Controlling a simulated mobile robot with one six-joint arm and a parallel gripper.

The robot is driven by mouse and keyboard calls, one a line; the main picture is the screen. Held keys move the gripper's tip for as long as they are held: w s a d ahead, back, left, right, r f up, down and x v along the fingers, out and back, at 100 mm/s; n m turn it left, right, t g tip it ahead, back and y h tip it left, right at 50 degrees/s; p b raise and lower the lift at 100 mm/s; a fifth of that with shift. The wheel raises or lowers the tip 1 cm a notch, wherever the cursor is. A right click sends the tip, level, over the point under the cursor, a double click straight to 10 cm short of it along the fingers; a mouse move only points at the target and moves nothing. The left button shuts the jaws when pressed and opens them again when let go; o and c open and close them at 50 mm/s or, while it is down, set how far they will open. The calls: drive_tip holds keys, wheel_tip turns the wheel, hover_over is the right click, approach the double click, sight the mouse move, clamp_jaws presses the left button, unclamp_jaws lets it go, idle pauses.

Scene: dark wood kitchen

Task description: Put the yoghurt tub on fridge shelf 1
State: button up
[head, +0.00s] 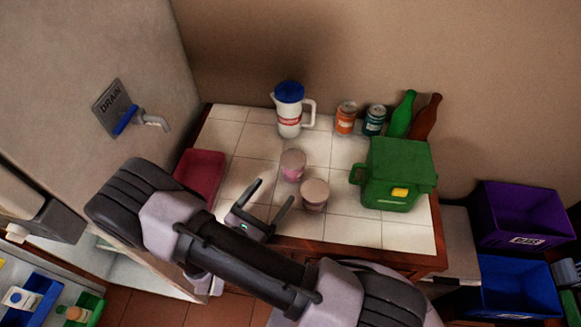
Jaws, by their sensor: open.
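Two small tubs with pale lids stand upright on the white tiled counter (352,231). The farther tub (292,165) has a pink body. The nearer tub (315,195) stands to its right, and its label is too small to read. I cannot tell which one is the yoghurt tub. My gripper (273,191) is open and empty, with its fingers pointing toward the tubs from the front left, apart from both. The fridge shelves cannot be clearly made out; a pale open compartment (135,268) shows at the lower left, partly behind my arm.
A red tray (201,173) lies left on the counter. A blue-lidded jug (290,115), orange can (346,118), teal can (375,121) and two bottles (403,115) stand behind. A green box (397,172) stands right. Purple (520,213) and blue bins (518,287) are far right.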

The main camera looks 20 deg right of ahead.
sight(288, 174)
drive_tip(key=b+x, duration=0.1)
drive_tip(key=x, duration=1)
drive_tip(key=shift+d+b, duration=0.15)
drive_tip(key=shift+b, duration=0.15)
drive_tip(key=shift+w+d, duration=0.15)
